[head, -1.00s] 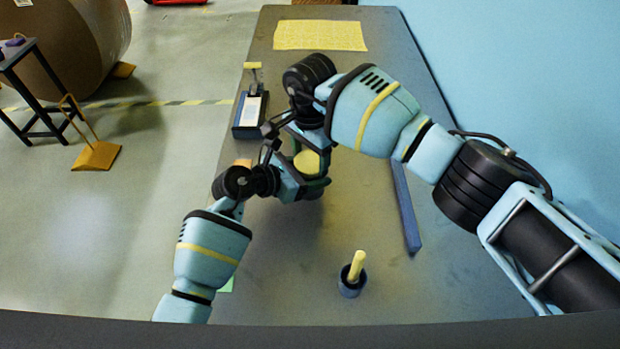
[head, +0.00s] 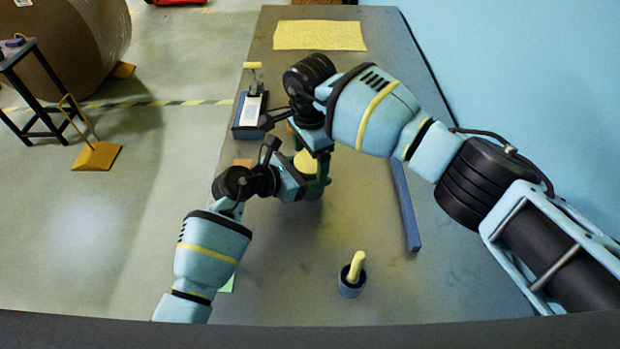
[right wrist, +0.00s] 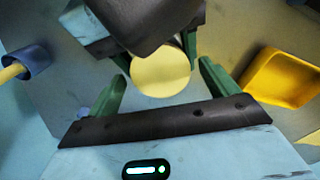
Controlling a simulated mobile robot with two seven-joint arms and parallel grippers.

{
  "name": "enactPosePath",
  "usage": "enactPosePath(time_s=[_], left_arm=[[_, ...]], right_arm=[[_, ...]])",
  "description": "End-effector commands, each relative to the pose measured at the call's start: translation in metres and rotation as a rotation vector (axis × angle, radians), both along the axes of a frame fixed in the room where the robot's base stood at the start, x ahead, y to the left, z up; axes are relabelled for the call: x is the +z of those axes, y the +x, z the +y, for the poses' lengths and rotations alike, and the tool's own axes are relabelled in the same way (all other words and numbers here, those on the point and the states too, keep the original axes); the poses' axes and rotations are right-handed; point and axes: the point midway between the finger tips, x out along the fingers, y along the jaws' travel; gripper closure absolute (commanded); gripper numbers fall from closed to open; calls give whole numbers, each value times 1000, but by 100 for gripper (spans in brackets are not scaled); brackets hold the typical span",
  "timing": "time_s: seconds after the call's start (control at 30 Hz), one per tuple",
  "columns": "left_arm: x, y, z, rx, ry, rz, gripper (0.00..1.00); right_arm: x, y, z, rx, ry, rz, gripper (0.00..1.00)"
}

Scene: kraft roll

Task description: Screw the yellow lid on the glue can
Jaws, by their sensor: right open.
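The round yellow lid (head: 306,162) shows between my two grippers, with its flat top up. It also shows in the right wrist view (right wrist: 162,70), its upper part covered by my left gripper's dark body. My right gripper (head: 318,166) is over it; in the right wrist view its green fingers (right wrist: 160,90) stand open on either side, with a gap to the lid. My left gripper (head: 303,185) reaches in at the same spot from the left, lower down. The glue can is mostly hidden under the lid and grippers; I cannot tell whether the left fingers touch it or how the lid sits.
A blue cup with a yellow-handled tool (head: 350,285) stands at the near part of the table. A long blue bar (head: 406,205) lies at the right. A dark device (head: 250,112) and a yellow mat (head: 320,35) are farther back. A yellow bin (right wrist: 283,78) shows in the right wrist view.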

Motion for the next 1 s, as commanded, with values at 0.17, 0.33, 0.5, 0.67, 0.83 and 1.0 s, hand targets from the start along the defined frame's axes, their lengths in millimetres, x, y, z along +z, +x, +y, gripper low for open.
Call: enactPosePath(time_s=[0.17, 0.33, 0.5, 0.67, 0.83, 1.0], left_arm=[[-1, 0, 0, 0, 2, 1, 100], [-1, 0, 0, 0, 2, 1, 100], [-1, 0, 0, 0, 2, 1, 100], [-1, 0, 0, 0, 2, 1, 100], [-1, 0, 0, 0, 2, 1, 100], [-1, 0, 0, 0, 2, 1, 100]], right_arm=[[2, 0, 0, 0, 0, -1, 14], [18, 1, 0, 0, 0, -2, 14], [39, 1, -1, 0, 0, -2, 14], [45, 0, 0, 0, 0, 1, 14], [45, 0, 0, 0, 0, 0, 15], [55, 1, 0, 68, -1, -6, 18]])
